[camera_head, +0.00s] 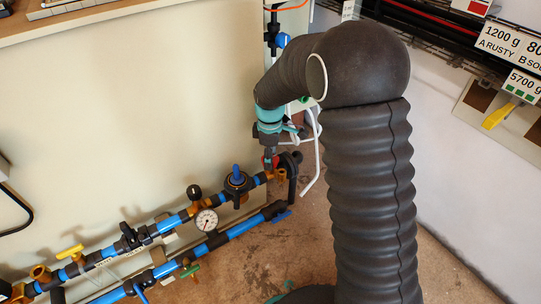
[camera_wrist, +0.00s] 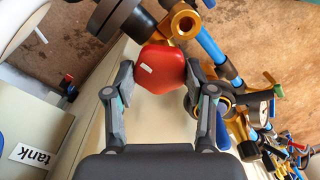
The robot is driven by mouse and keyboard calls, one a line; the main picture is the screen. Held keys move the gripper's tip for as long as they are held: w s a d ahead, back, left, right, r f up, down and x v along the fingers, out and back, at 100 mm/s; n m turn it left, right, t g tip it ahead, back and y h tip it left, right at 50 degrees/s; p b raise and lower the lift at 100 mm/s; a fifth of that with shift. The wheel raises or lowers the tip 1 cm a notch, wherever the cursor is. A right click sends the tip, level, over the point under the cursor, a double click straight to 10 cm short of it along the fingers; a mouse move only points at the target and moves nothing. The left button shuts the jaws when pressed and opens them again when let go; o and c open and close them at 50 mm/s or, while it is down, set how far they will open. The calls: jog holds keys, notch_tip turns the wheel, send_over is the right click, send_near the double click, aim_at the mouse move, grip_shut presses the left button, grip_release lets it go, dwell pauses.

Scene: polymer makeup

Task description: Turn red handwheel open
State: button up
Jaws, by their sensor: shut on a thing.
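The red handwheel (camera_wrist: 162,68) is in the upper middle of the wrist view, with a small pale mark on its face. My gripper (camera_wrist: 159,78) has one finger on each side of it and is shut on it. In the head view my gripper (camera_head: 269,160) reaches down to the right end of the upper blue pipe, and only a bit of red shows beside its tip. The handwheel sits by a brass fitting (camera_wrist: 184,22). How far the wheel is turned cannot be told.
Blue pipes (camera_head: 243,229) run along the wall, with a pressure gauge (camera_head: 206,220), a blue-handled valve (camera_head: 236,177) and a yellow-handled valve (camera_head: 70,252). A black elbow (camera_head: 291,170) is close right of my gripper. A "tank" label (camera_wrist: 35,155) is at lower left.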

jog(key=n+p, duration=0.1)
jog(key=n, duration=0.2)
jog(key=shift+w+n, duration=0.1)
jog(key=shift+n, duration=0.2)
jog(key=n+p, duration=0.1)
jog(key=n, duration=0.2)
jog(key=shift+r+n, duration=0.1)
jog(key=shift+n, duration=0.2)
jog(key=n+p, duration=0.1)
jog(key=n, duration=0.3)
jog(key=shift+w, duration=0.1)
jog(key=shift+n+p, duration=0.4)
jog(key=shift+n, duration=1.4)
jog(key=o, duration=1.2)
jog(key=shift+c, duration=0.2)
notch_tip(320, 180, up, 12)
